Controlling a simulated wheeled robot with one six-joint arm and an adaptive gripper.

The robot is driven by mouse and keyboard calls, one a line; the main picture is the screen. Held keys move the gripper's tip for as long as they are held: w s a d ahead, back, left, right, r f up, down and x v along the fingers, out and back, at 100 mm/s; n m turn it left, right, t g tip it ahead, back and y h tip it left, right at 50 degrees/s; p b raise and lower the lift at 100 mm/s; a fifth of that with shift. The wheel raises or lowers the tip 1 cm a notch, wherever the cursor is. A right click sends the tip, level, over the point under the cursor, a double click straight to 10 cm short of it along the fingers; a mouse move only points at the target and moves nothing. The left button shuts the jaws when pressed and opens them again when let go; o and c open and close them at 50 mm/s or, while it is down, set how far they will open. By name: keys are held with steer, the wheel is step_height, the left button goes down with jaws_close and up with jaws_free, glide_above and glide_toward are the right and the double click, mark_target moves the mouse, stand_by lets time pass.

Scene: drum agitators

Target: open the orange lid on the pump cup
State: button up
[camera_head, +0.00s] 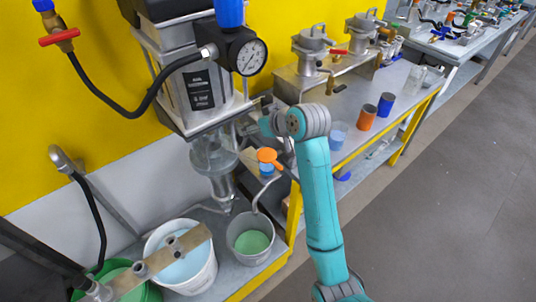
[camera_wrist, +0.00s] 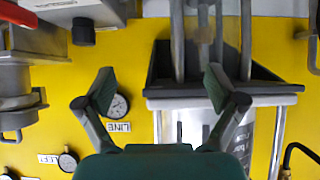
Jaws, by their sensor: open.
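The orange lid (camera_head: 267,155) is a small round cap with a short tab. It sits on the small blue and clear pump cup (camera_head: 266,170), beside the glass vessel of the pump machine. The lid looks closed over the cup. My arm's end is above and to the right of the lid in the head view, apart from it. In the wrist view my gripper (camera_wrist: 158,82) has its two fingers spread wide with nothing between them. The wrist view shows the yellow wall and machine parts, not the lid or cup. The fingers are not clearly seen in the head view.
A grey pail (camera_head: 250,239) with green liquid and a white bucket (camera_head: 182,268) stand below the cup. A pump machine with a gauge (camera_head: 252,57) rises at the left. A bench (camera_head: 395,82) with orange and blue cups lies to the right. Floor at right is clear.

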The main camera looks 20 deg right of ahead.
glide_toward(282, 168)
step_height(282, 168, up, 2)
steer(key=shift+w+a+r, duration=0.1)
steer(key=shift+w+r, duration=0.1)
steer(key=shift+w, duration=0.05)
stand_by(0.6)
steer(key=shift+w+a+f, duration=0.15)
steer(key=shift+w+f, duration=0.4)
steer(key=shift+f, duration=0.35)
steer(key=shift+w+a+f, duration=0.15)
steer(key=shift+w+f, duration=0.35)
steer(key=shift+f, duration=0.4)
steer(key=shift+w+a+f, duration=0.2)
steer(key=shift+w+f, duration=0.35)
steer(key=shift+f, duration=0.35)
steer(key=shift+x, duration=2.25)
steer(key=c, duration=1.6)
steer(key=shift+o, duration=0.2)
